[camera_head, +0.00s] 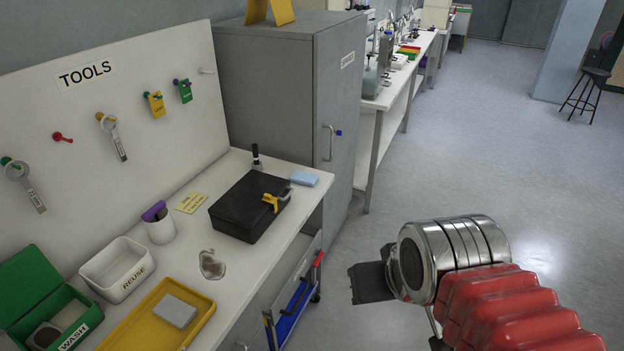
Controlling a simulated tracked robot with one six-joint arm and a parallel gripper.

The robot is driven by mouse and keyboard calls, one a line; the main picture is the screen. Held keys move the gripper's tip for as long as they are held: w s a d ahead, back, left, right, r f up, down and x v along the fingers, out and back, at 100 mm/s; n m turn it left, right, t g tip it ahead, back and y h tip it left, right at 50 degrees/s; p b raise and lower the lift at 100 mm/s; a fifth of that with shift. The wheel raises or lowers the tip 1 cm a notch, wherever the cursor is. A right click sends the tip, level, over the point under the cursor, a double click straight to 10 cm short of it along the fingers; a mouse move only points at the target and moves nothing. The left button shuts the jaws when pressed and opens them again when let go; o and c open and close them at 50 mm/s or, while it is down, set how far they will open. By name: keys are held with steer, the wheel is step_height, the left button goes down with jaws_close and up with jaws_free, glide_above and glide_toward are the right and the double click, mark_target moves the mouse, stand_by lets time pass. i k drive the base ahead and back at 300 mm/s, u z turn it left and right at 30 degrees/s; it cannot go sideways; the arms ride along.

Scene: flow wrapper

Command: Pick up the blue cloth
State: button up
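A light blue folded cloth (304,178) lies flat near the far right corner of the white workbench (262,166). My gripper (368,283) is a dark shape at the end of my arm, over the floor to the right of the bench. It is well apart from the cloth, nearer to the camera. The gap between its fingers does not show clearly, and I see nothing held in it.
A yellow-and-black tool (275,200) lies on the case. A dark upright item (256,158) stands behind it. A yellow tray (158,322), a white bin (117,270) and a green box (45,305) stand nearer. A grey cabinet (290,90) stands behind the bench.

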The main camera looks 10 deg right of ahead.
mark_target(298, 177)
steer(key=z, duration=1.35)
steer(key=i, duration=2.8)
steer(key=u, duration=0.25)
